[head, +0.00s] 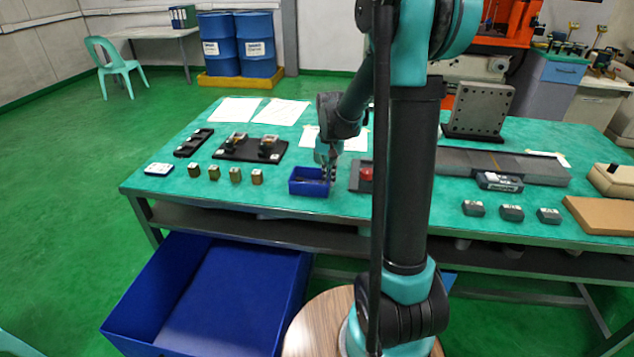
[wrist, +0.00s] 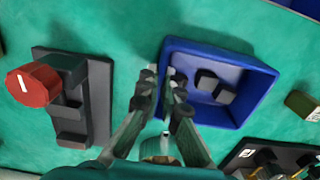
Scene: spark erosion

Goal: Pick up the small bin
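The small bin (head: 309,187) is a blue, open-topped box near the front edge of the green table. In the wrist view the bin (wrist: 248,113) holds a few small dark blocks (wrist: 215,87). My gripper (head: 328,172) points down at the bin's right side in the head view. In the wrist view my gripper (wrist: 162,92) straddles the bin's near-side wall, one finger outside and one inside. The fingertips are close together with the wall between them, and they look shut on it. The bin appears to rest on the table.
A dark holder with a red knob (wrist: 32,84) stands beside the bin, on the gripper's other side. Several small brass-coloured blocks (head: 235,174) and a black fixture plate (head: 248,150) lie left of the bin. A large blue crate (head: 150,290) is below the table front.

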